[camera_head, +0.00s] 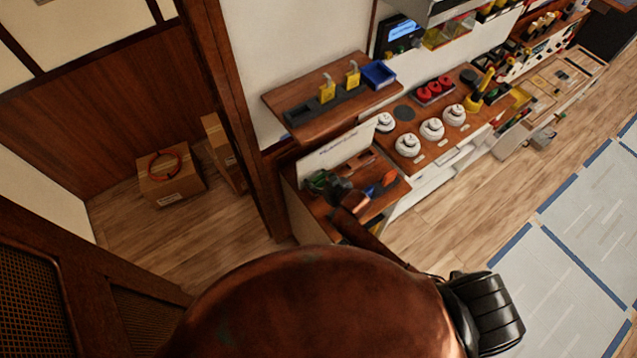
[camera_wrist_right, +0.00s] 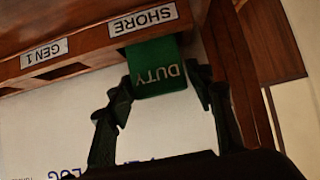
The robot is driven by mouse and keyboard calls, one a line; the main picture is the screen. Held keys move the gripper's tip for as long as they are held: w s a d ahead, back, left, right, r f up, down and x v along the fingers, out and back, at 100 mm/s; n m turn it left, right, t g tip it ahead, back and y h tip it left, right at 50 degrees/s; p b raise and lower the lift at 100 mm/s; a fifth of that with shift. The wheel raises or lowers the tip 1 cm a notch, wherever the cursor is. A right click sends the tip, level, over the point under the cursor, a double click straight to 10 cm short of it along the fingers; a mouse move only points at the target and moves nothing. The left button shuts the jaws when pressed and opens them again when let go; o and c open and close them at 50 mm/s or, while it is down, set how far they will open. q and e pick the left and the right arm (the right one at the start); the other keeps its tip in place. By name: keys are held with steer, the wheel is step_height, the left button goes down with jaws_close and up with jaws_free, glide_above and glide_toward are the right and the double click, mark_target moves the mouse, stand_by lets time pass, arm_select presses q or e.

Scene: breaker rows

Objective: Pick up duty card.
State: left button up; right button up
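The duty card is a green card lettered "DUTY" (camera_wrist_right: 157,72). In the right wrist view it sits at the wooden edge just by the "SHORE" label, its lettering upside down. My right gripper (camera_wrist_right: 159,80) has one dark finger on each side of the card, with the tips right at its side edges. I cannot tell whether they press on it. In the head view my right gripper (camera_head: 325,187) is over the small wooden desk (camera_head: 368,212), in front of its white board, and a bit of green shows at its fingers. My left gripper is not in view.
A wooden shelf (camera_head: 285,97) with yellow tags and a blue bin (camera_head: 379,74) is above the desk. A counter with white round items (camera_head: 432,128) and red ones continues to the right. Cardboard boxes (camera_head: 170,180) stand at the left.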

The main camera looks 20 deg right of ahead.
steer(key=c, duration=0.8)
steer(key=shift+r, duration=0.1)
